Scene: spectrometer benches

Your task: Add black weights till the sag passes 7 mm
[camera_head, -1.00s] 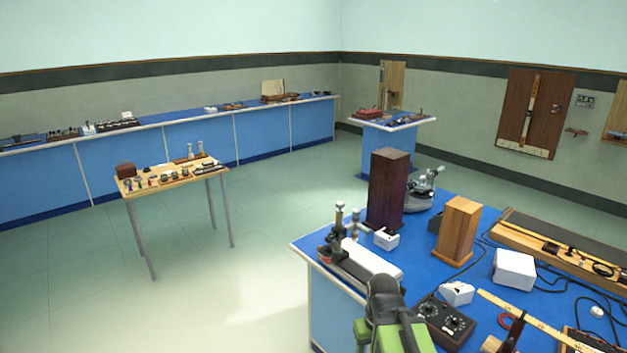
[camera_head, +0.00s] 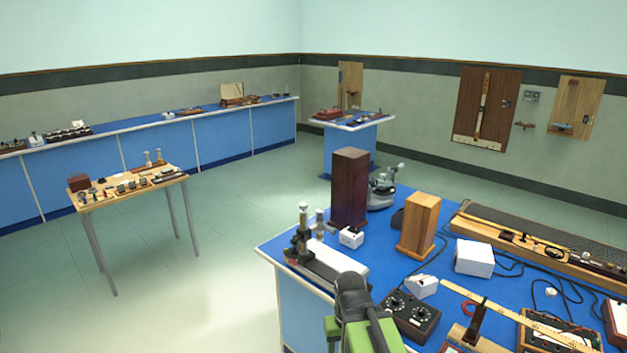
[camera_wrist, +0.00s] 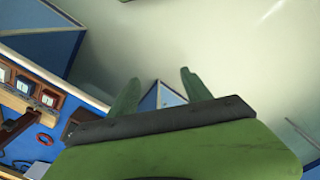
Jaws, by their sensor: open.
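In the head view I cannot pick out any black weights with certainty; several small dark pieces lie on the small wooden table (camera_head: 125,193) at the left, too small to name. I cannot tell which apparatus shows the sag. My gripper (camera_wrist: 157,80) shows in the wrist view with its two green fingers apart and nothing between them. It is over pale floor beside the edge of a blue bench. In the head view my green arm reaches in at the bottom middle, and its fingertips are not clear.
The near blue bench (camera_head: 290,247) carries a dark wooden block (camera_head: 349,188), a lighter wooden block (camera_head: 418,225), a white box (camera_head: 474,258), a black dial box (camera_head: 411,315) and cables. A small blue bench (camera_head: 350,150) stands behind.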

